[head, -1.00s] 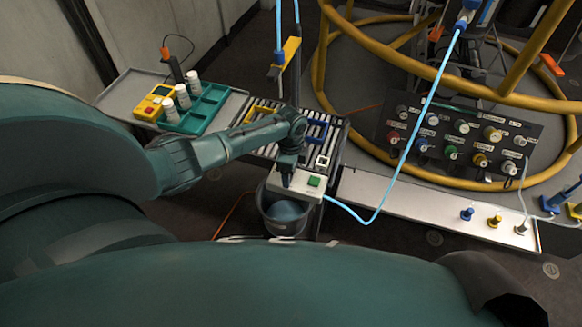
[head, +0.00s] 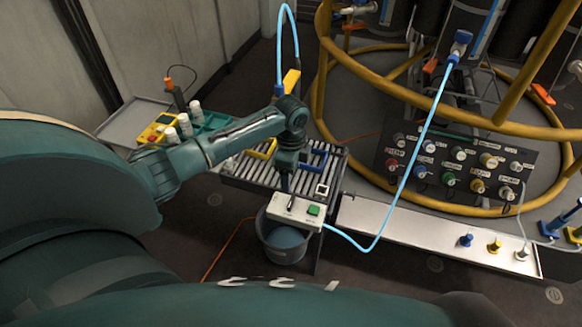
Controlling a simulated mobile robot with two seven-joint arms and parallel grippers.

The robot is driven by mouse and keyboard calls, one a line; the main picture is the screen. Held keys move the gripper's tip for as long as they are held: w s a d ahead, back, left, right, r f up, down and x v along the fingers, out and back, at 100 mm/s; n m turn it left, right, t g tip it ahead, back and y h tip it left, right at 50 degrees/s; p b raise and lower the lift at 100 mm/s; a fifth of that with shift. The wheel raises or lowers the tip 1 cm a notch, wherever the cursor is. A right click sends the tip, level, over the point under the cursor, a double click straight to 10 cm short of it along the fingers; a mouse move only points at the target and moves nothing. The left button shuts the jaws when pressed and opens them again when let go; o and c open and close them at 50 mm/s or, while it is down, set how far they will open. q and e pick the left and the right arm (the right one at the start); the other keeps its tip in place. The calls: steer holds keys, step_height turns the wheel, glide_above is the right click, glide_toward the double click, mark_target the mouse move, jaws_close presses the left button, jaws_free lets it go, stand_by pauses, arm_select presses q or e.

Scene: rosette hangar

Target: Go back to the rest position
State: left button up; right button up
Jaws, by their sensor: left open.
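My left gripper (head: 285,188) hangs pointing down at the end of my teal left arm, which comes in from the left. It is open; its fingertips are small and partly hidden, and I see nothing held in it. It is above or just behind the pale box with a green button (head: 313,210); I cannot tell whether it touches the box. The roller rack (head: 240,172) lies behind and beneath the gripper. My right gripper is not in view.
A grey tray (head: 122,122) with white bottles (head: 186,125) and a yellow device (head: 160,128) is at the left. A bucket (head: 284,243) stands below the box. A blue hose (head: 400,200) crosses before the connector panel (head: 455,165). Yellow rails (head: 318,90) ring the right side.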

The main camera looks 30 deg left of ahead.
arm_select(q)
steer(key=shift+r, duration=0.35)
steer(key=s+d+f+n+t+h+p, duration=0.1)
steer(key=s+d+f+n+t+h, duration=0.15)
steer(key=s+d+f, duration=0.35)
steer(key=s+d+f+n+t+h, duration=0.1)
steer(key=s+d+f+n+t, duration=0.2)
steer(key=d, duration=0.6)
steer(key=s+r+n+t, duration=0.5)
steer(key=s+r, duration=0.3)
steer(key=s, duration=0.2)
steer(key=shift+n+p, duration=0.45)
steer(key=shift+n, duration=0.4)
steer(key=shift+s, duration=0.1)
